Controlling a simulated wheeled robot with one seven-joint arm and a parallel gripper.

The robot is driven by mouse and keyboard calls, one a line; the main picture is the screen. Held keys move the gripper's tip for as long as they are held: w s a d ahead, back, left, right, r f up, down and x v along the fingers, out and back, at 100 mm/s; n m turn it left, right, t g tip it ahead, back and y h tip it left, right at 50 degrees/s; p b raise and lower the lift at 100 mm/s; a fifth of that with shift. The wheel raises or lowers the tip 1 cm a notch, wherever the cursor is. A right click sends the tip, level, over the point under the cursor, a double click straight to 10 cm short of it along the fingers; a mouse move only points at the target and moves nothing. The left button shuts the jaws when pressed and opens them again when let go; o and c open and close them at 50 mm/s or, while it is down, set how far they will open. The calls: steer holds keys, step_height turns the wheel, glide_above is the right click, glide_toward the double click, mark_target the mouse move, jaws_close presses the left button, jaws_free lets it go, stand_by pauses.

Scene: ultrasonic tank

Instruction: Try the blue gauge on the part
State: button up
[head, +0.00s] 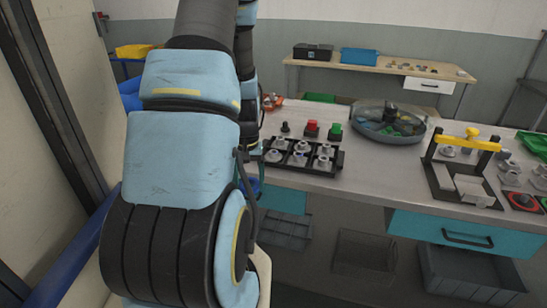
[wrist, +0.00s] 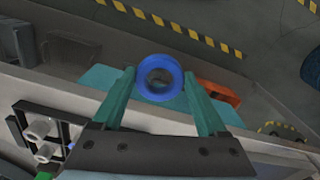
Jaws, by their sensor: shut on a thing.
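In the wrist view a blue ring-shaped gauge (wrist: 160,97) sits between the two teal fingers of my gripper (wrist: 159,84), near their tips. The gripper is shut on it, and its round hole faces the camera. A black rack (head: 291,170) on the workbench holds several metal parts (head: 298,159). Part of the rack (wrist: 17,132) and its metal parts also show at the left of the wrist view. I cannot tell which part is the one for the gauge.
Bare bench lies between rack and fixture. An orange object (wrist: 218,94) lies beside the right finger.

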steer(key=shift+r, duration=2.1)
steer(key=shift+r, duration=0.1)
steer(key=shift+r, duration=1.95)
